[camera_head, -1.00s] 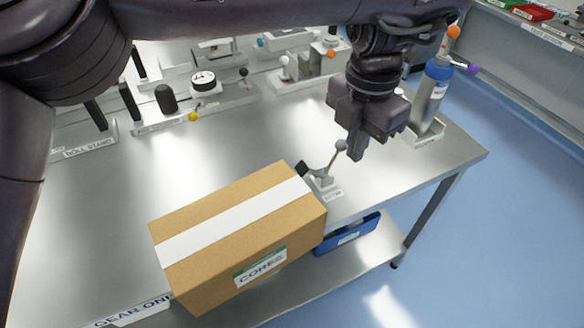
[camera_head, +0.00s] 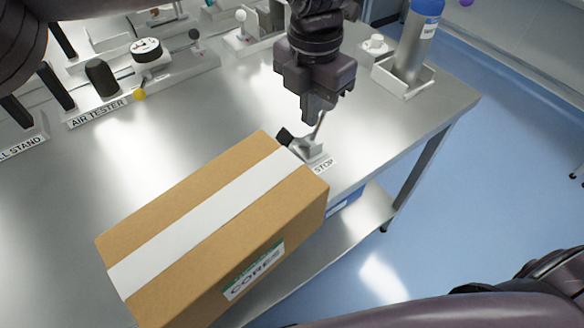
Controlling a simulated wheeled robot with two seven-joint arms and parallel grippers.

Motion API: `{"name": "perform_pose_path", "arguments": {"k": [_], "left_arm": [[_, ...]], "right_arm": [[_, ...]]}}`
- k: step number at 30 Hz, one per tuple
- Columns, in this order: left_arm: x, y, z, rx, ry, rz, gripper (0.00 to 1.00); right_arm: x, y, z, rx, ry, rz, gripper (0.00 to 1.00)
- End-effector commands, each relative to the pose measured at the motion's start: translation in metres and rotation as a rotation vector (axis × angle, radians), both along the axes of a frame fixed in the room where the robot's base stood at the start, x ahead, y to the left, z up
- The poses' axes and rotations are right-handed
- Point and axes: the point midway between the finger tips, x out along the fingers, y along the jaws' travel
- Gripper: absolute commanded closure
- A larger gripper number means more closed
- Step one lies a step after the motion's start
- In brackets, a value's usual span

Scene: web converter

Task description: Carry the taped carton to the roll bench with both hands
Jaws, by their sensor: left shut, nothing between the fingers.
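The taped carton (camera_head: 190,245) is a brown box with a white tape strip along its top and a CORES label on its front side. It sits at the near edge of the steel bench (camera_head: 190,140), turned at an angle. My left gripper (camera_head: 312,112) points down beyond the carton's far right corner, shut and empty. Its tips are close to the small lever (camera_head: 315,135) with the STOP label; I cannot tell whether they touch. My right gripper is out of view. I cannot tell which surface is the roll bench.
An AIR TESTER station with a gauge (camera_head: 146,50) and a yellow knob (camera_head: 139,94) stands at the back left. A blue-capped bottle (camera_head: 415,45) stands in a tray at the back right. Blue floor (camera_head: 480,190) is open on the right.

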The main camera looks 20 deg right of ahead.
Motion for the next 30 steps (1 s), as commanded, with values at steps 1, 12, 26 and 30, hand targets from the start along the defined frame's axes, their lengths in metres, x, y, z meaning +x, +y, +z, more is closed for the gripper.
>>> {"name": "perform_pose_path", "arguments": {"k": [1,12,26,30], "left_arm": [[0.000,0.000,-0.005,0.000,0.000,0.000,1.00],[-0.001,0.001,-0.059,0.000,0.005,-0.001,1.00],[-0.015,0.025,-0.101,0.000,0.001,0.000,1.00],[-0.020,0.032,-0.101,0.000,0.001,0.000,1.00]], "right_arm": [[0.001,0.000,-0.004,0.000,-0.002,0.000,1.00],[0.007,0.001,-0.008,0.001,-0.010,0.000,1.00],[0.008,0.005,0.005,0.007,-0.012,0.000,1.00],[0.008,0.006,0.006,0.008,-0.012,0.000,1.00]]}}
